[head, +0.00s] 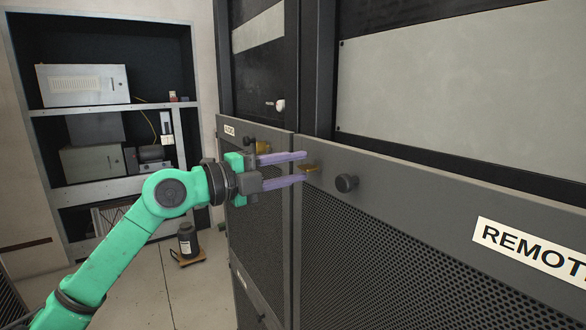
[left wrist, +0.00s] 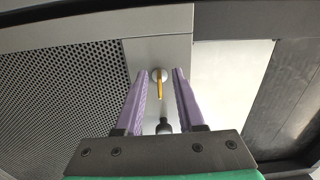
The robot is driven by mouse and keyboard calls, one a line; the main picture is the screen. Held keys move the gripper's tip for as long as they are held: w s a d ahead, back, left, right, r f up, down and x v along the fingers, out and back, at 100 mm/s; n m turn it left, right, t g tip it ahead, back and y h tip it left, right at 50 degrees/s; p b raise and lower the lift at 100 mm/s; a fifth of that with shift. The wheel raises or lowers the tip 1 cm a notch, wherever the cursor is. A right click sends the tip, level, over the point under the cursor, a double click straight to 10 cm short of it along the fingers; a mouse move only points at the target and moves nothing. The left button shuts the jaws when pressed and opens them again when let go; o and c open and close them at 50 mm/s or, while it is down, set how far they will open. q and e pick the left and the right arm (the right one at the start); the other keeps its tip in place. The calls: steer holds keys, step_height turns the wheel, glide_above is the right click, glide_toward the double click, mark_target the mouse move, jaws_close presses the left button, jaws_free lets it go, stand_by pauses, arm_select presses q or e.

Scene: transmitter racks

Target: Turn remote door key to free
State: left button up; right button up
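The remote door (head: 420,240) is a dark grey panel with a perforated lower part and a white label (head: 530,250) whose visible letters read "REMOT", cut off by the picture edge. A brass key (head: 311,169) sticks out near the door's upper left corner, and it also shows in the left wrist view (left wrist: 160,88) below a round grey lock face (left wrist: 159,73). My left gripper (head: 304,168) is open, its two purple fingers pointing at the key. In the left wrist view the fingertips (left wrist: 160,72) lie on either side of the key, with gaps. My right gripper is not in view.
A dark round knob (head: 346,182) stands out just right of the key. The neighbouring door at left has another brass piece (head: 263,147), partly behind my gripper. A shelf unit (head: 110,107) with equipment and a dark canister (head: 187,240) on the floor are farther back.

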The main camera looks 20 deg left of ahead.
arm_select(q)
steer(key=shift+f, duration=0.1)
steer(key=b+v, duration=1)
steer(key=v, duration=0.4)
steer(key=shift+s, duration=0.25)
steer(key=shift+a, duration=0.15)
